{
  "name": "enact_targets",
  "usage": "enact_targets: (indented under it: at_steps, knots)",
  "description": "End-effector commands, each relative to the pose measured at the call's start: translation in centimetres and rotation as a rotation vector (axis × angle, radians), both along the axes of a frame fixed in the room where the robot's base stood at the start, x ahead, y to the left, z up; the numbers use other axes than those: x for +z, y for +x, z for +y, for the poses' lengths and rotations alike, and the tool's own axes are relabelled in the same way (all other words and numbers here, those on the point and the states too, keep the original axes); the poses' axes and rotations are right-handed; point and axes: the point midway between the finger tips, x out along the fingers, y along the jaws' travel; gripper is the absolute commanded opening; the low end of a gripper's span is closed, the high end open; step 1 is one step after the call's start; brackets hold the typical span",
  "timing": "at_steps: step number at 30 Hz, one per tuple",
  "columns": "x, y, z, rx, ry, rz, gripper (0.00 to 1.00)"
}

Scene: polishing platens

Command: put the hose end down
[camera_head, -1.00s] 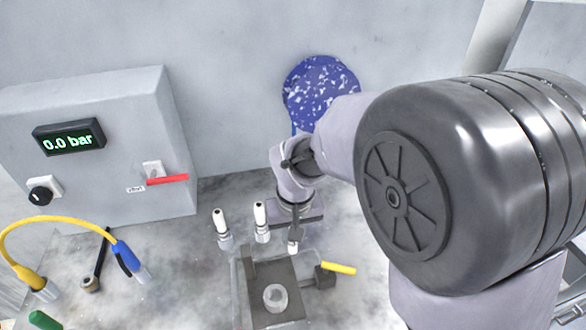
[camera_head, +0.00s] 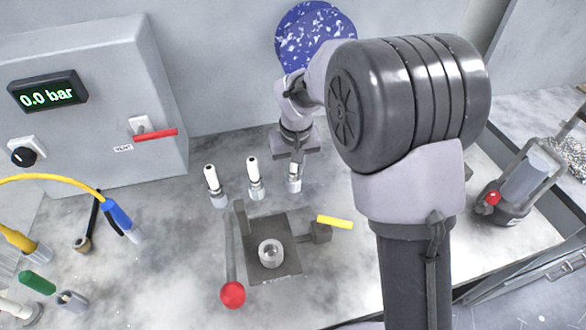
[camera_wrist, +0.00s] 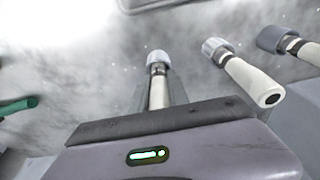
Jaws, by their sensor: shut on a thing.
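My gripper (camera_head: 296,158) points down and is shut on a hose end, a white fitting with a grey metal collar (camera_head: 294,186), at the right of a row of three similar fittings. In the wrist view the held hose end (camera_wrist: 158,90) stands out between my fingers (camera_wrist: 160,105), collar outward. In the head view it is about upright, collar down, close to the bench top. I cannot tell whether it touches the bench. The middle fitting (camera_head: 254,180) and the left fitting (camera_head: 213,185) stand upright beside it, apart from my gripper.
A small fixture plate (camera_head: 262,228) with a red-knobbed lever (camera_head: 232,294) and yellow handle (camera_head: 335,222) lies in front. A control box (camera_head: 85,120) reading 0.0 bar and a yellow hose (camera_head: 60,179) are at left. Bare bench (camera_head: 150,230) lies between hose and fixture.

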Motion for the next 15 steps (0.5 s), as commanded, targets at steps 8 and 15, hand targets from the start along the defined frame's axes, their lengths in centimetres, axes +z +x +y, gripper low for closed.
enact_targets:
  at_steps: [8,15]
  knots:
    - [-0.29,-0.03,-0.01,0.0,0.0,0.0,0.41]
    - [-0.28,-0.03,0.0,0.0,0.0,0.0,0.43]
